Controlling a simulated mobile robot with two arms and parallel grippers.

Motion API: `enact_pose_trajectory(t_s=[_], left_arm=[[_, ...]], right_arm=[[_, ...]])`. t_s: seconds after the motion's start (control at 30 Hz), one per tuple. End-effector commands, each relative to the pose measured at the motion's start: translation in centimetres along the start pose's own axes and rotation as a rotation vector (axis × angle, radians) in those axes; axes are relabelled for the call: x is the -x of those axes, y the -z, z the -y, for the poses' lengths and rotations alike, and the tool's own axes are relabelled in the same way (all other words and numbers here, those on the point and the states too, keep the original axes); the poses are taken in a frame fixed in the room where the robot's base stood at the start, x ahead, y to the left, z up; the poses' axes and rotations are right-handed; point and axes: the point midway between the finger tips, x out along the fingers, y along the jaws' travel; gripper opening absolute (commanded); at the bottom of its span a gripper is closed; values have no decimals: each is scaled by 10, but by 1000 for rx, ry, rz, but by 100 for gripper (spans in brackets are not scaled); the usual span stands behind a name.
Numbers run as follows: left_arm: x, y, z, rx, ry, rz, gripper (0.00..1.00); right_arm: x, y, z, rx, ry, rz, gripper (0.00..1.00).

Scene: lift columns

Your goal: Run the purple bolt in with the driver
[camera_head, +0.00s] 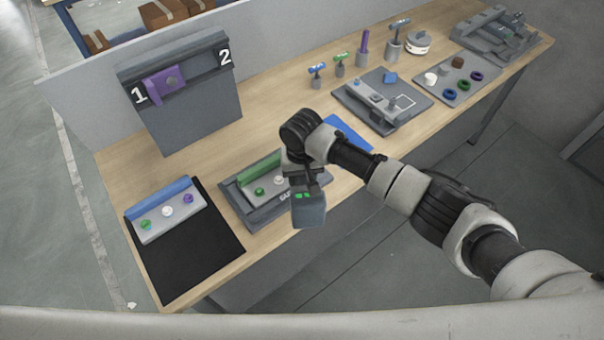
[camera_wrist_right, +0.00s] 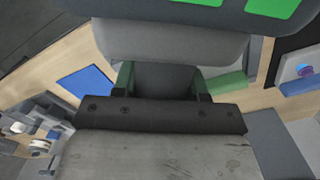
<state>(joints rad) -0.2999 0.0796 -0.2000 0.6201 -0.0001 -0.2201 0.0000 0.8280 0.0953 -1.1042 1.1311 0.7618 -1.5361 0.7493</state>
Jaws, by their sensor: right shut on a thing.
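My right gripper (camera_head: 305,178) is shut on a dark grey block-shaped tool with green patches (camera_head: 309,209), which looks like the driver. It hangs below the jaws at the front edge of the bench. The wrist view shows the jaws (camera_wrist_right: 163,82) and the tool's grey body (camera_wrist_right: 170,42). A purple bolt head (camera_head: 188,198) sits at the right end of a grey plate (camera_head: 170,218), beside a white and a green one. The plate, with its blue bar, lies on a black mat. The driver is apart from it, to the right. My left gripper is out of view.
A dark fixture with a green bar (camera_head: 262,165) stands just behind the driver, partly hidden by my arm. A dark panel marked 1 and 2 (camera_head: 190,115) holds a purple bracket. Several tools, trays and a blue mat (camera_head: 347,133) fill the right side. The black mat's front (camera_head: 195,265) is clear.

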Motion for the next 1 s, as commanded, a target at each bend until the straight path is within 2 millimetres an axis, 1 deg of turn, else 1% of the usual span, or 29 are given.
enact_pose_trajectory(t_s=[0.23,0.73,1.0], left_arm=[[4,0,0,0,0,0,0],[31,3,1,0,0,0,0],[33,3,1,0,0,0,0]], right_arm=[[4,-1,0,0,0,3,0],[30,0,1,1,1,0,0],[42,0,1,1,2,-2,0]])
